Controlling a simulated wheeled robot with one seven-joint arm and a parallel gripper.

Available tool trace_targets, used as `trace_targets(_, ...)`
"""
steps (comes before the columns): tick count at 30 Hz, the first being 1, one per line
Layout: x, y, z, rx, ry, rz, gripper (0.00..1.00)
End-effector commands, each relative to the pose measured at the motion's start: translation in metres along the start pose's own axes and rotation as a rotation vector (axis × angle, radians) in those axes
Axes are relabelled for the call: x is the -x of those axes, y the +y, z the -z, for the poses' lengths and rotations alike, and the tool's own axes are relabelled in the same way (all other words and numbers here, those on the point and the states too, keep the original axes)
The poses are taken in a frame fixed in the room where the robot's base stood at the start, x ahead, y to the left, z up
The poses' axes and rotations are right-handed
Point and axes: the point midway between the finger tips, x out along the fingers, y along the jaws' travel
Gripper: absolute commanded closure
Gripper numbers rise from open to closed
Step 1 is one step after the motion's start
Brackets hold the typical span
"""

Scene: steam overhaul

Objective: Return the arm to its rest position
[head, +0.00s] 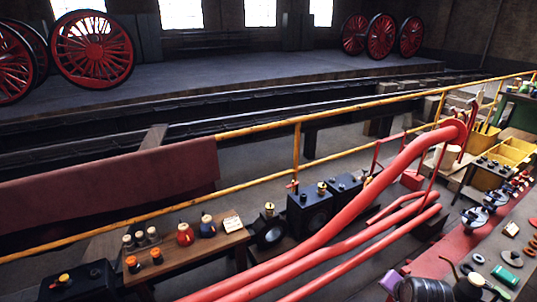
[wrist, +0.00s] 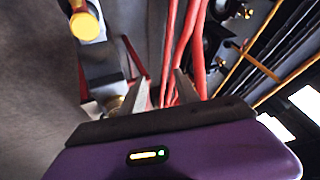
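My gripper (wrist: 162,88) shows in the wrist view, with its purple body across the bottom and two grey fingers pointing up the picture. The fingers stand apart, with red pipes visible behind the gap and nothing held between them. A small purple shape (head: 391,281) at the bottom of the head view matches the colour of my gripper's body, but I cannot tell for sure that it is it. The rest of my arm cannot be made out with certainty.
Thick red pipes (head: 357,205) run diagonally across the head view. A yellow railing (head: 297,150) crosses behind. A wooden bench (head: 180,257) with jars and flasks stands lower left. A red-edged bench (head: 475,240) with small parts is at right. A yellow-ended cylinder (wrist: 86,27) shows in the wrist view.

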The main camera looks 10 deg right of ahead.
Motion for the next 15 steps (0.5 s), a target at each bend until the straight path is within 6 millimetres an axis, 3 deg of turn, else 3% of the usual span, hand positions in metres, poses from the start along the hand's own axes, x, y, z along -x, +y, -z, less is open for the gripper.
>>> trace_targets(5, 0.024, 0.000, -0.020, 0.206, 0.226, 0.152, 0.62)
trace_targets(8, 0.049, 0.002, -0.037, 0.311, 0.339, 0.222, 0.62)
trace_targets(15, 0.123, 0.015, -0.089, 0.508, 0.554, 0.352, 0.62)
